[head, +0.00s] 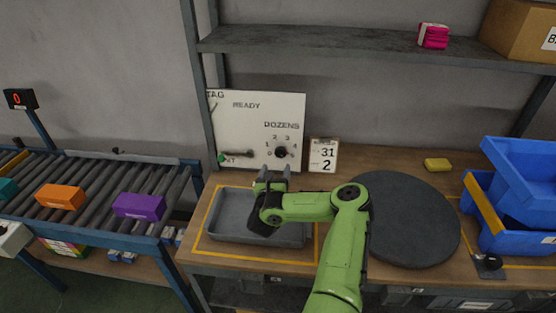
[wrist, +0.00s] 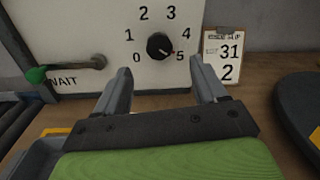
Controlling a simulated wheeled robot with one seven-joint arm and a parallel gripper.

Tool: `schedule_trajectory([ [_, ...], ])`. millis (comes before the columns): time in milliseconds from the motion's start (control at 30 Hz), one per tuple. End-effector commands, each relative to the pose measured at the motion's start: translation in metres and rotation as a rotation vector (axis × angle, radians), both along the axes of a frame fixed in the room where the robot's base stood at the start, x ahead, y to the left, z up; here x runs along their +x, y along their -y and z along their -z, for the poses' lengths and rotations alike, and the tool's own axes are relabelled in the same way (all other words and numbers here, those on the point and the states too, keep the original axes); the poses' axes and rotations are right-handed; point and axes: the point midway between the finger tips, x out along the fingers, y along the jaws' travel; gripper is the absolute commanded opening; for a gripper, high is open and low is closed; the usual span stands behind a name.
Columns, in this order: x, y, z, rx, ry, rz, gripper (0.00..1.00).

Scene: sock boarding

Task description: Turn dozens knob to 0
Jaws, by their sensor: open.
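The black dozens knob (wrist: 158,46) is on the white panel (head: 230,125), ringed by the numbers 0 to 5. It also shows in the head view (head: 281,152), under the word DOZENS. In the wrist view a small reddish mark on the knob points to the lower right, toward the 5. The 0 is at its lower left. My gripper (wrist: 160,66) is open and empty, its fingers pointing at the panel. The knob appears between and beyond the two fingertips, apart from them. In the head view my gripper (head: 274,172) is in front of and below the knob.
A lever with a green end (wrist: 36,75) is by WAIT, left of the knob. A clipboard card (wrist: 228,56) reading 31 and 2 stands just right of the panel. A grey tray (head: 225,230) lies below my gripper. A dark round disc (head: 410,220) is at right.

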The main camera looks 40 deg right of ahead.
Motion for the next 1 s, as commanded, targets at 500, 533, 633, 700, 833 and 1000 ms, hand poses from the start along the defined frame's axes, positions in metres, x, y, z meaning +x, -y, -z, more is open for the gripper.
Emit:
schedule_trajectory([
  [500,0.047,0.064,0.002,0.0,-0.001,-0.003,0.71],
  [533,0.047,0.065,0.001,0.001,-0.002,-0.003,0.71],
  [633,0.047,0.064,0.001,0.001,-0.001,-0.003,0.71],
  [700,0.047,0.064,0.001,0.001,-0.002,-0.003,0.71],
  [833,0.047,0.064,0.001,0.001,-0.002,-0.003,0.51],
  [1000,0.047,0.064,0.001,0.001,-0.002,-0.003,0.25],
])
